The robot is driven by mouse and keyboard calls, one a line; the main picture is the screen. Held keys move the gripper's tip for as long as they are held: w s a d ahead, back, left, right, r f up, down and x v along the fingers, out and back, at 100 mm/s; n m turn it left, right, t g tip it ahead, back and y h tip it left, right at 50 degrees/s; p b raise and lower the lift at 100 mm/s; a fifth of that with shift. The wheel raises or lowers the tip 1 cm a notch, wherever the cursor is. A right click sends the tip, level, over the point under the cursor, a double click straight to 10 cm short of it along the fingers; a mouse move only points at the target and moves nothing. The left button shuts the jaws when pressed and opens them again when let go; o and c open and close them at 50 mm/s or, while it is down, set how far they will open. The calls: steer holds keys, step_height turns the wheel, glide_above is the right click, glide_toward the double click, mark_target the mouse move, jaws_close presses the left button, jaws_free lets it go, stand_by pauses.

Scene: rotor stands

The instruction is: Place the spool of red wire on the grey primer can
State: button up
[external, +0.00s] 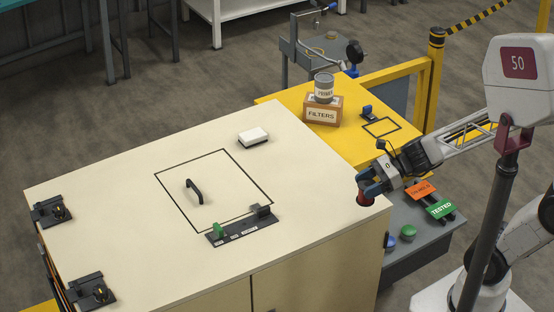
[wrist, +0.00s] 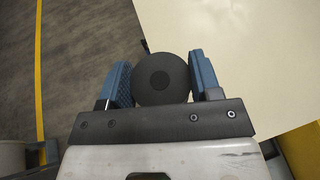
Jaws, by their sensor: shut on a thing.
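The spool of red wire (external: 366,198) is at the right corner of the cream cabinet top in the external view, mostly hidden by my gripper (external: 370,185). In the wrist view its round dark end (wrist: 161,77) sits between the two blue fingers of my gripper (wrist: 160,80), which is shut on it. I cannot tell whether the spool touches the cabinet top. The grey primer can (external: 324,87) stands upright on a brown box labelled FILTERS (external: 323,111), on the yellow bench at the back.
The cream cabinet top (external: 110,190) holds a white block (external: 253,137), a black handle (external: 194,191) and a switch strip (external: 240,226). The yellow bench (external: 345,145) has a small blue-black device (external: 368,113) and an outlined square.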

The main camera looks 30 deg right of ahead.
steer(key=w+d+r+m+t, duration=0.1)
steer(key=w+d+r, duration=0.1)
steer(key=w, duration=0.5)
steer(key=w+d+r+m+t, duration=0.1)
steer(key=w, duration=0.5)
steer(key=w+d+r+m+t+h, duration=0.1)
steer(key=w+d+m+t, duration=0.1)
steer(key=w+d, duration=1)
steer(key=w+d+r+m+t+h, duration=0.2)
steer(key=w+d, duration=1)
steer(key=w, duration=0.7)
steer(key=shift+w+d+r, duration=0.15)
steer(key=shift+d+r, duration=0.05)
steer(key=shift+d, duration=0.1)
glide_above(325, 77)
steer(key=shift+a+f, duration=0.1)
steer(key=shift+f, duration=0.65)
steer(key=shift+f, duration=1.75)
steer(key=shift+f, duration=0.1)
